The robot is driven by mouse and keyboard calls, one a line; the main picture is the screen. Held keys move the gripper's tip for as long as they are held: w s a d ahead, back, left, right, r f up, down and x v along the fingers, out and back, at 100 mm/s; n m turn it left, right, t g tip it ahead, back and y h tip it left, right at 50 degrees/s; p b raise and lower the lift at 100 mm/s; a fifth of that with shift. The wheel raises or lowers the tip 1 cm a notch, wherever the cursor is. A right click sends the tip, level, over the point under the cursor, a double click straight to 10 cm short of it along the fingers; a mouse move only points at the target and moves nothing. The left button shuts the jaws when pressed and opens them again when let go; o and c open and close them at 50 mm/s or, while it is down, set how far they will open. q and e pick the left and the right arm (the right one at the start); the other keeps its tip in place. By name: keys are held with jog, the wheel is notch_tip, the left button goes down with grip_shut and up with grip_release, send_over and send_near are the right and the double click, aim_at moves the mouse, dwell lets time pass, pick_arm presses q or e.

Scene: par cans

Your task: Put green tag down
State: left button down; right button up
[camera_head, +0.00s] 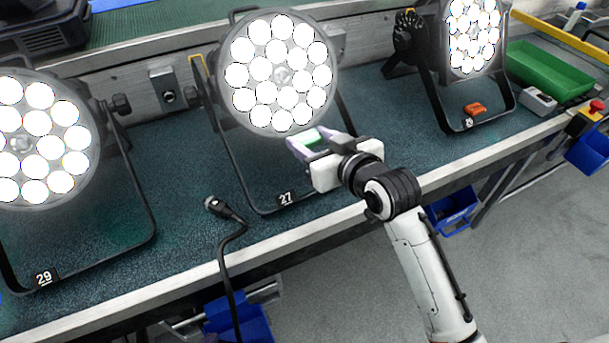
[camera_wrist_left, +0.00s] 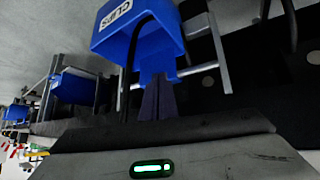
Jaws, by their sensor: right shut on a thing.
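The green tag (camera_head: 318,139) is between the purple fingertips of my right gripper (camera_head: 308,143), which is shut on it. That gripper is in front of the lower rim of the middle lit par can (camera_head: 277,75), over the yoke marked 27. The fingers hide part of the tag. My left gripper (camera_wrist_left: 158,100) shows only in the left wrist view. Its dark fingers are together with nothing visible between them, in front of a blue bin (camera_wrist_left: 125,35) labelled CLIPS.
Par can 29 (camera_head: 40,135) stands at the left, another par can (camera_head: 472,38) at the right with an orange tag (camera_head: 475,109) at its yoke. A black cable (camera_head: 228,225) hangs over the bench's front edge. A green tray (camera_head: 548,70) sits at the right.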

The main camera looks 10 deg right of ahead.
aim_at(310, 188)
jog(key=f+b, duration=0.2)
jog(key=f, duration=0.9)
jog(key=shift+a+f, duration=0.15)
jog(key=shift+a, duration=0.05)
jog(key=shift+s+f, duration=0.15)
jog(key=shift+f, duration=0.7)
jog(key=o, duration=0.7)
jog(key=shift+o, duration=0.2)
jog(key=shift+r, duration=0.35)
jog(key=shift+s+d+r, duration=0.1)
jog(key=shift+s+r, duration=0.1)
jog(key=shift+r, duration=0.05)
jog(key=p+v, duration=0.1)
jog(key=v, duration=0.9)
jog(key=shift+r, duration=0.25)
jog(key=shift+s+d+r+p, duration=0.2)
jog(key=shift+s+r+p, duration=0.1)
jog(key=shift+s+r, duration=0.15)
